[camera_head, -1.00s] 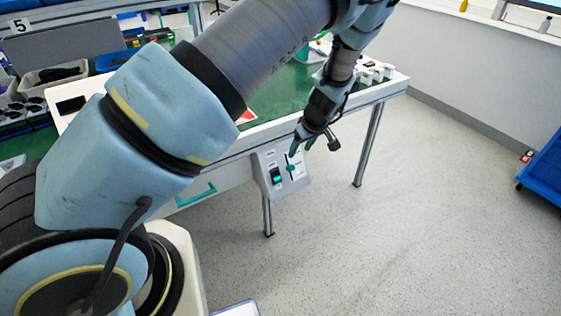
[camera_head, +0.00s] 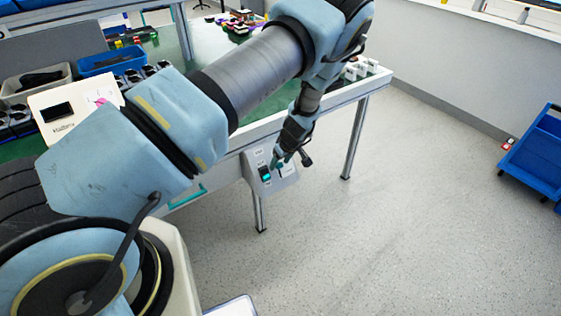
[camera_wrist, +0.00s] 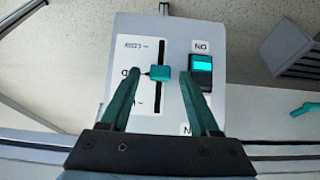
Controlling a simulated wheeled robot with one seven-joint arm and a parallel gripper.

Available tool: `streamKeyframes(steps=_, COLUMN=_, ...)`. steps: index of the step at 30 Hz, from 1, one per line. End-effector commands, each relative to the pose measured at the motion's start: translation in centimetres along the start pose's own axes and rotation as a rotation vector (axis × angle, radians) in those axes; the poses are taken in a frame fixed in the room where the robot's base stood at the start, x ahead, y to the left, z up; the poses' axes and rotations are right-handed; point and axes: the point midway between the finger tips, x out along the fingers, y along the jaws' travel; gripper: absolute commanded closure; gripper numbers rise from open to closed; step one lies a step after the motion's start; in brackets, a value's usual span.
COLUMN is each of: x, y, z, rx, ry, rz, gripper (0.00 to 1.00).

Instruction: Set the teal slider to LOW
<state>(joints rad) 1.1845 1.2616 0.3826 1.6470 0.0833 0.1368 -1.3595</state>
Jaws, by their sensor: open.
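The teal slider (camera_wrist: 160,73) is a small block on a black vertical slot in a pale control panel (camera_wrist: 165,28). It sits near the middle of the slot in the wrist view, where the panel's lettering appears upside down. My gripper (camera_wrist: 159,75) is open, with one teal fingertip on each side of the slider. A gap shows on both sides, and contact cannot be told. The fingers partly cover the middle and lower labels. In the head view my gripper (camera_head: 281,163) is at the panel (camera_head: 259,196) and largely hides the slider.
A black rocker switch with a lit teal face (camera_wrist: 202,72) is close beside the right finger. The panel hangs at the front of a green-topped bench (camera_head: 210,38). A teal drawer handle (camera_head: 187,197) is to its left. A blue cart (camera_head: 535,160) stands far right; the floor between is clear.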

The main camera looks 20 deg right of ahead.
Motion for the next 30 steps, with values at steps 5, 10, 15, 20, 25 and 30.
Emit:
streamKeyframes(steps=5, x=-0.01, y=0.0, z=0.01, rx=0.0, ry=0.0, rz=0.0, gripper=0.44)
streamKeyframes(steps=10, x=-0.03, y=0.0, z=0.01, rx=0.0, ry=0.0, rz=0.0, gripper=0.63)
streamKeyframes(steps=15, x=-0.04, y=0.0, z=0.01, rx=0.001, ry=0.0, rz=0.0, gripper=0.82)
streamKeyframes(steps=20, x=-0.04, y=0.0, z=0.01, rx=0.001, ry=0.0, rz=0.0, gripper=1.0)
streamKeyframes(steps=25, x=-0.05, y=0.0, z=0.01, rx=0.001, ry=0.0, rz=0.0, gripper=1.0)
streamKeyframes(steps=30, x=-0.05, y=0.0, z=0.01, rx=0.001, ry=0.0, rz=0.0, gripper=1.0)
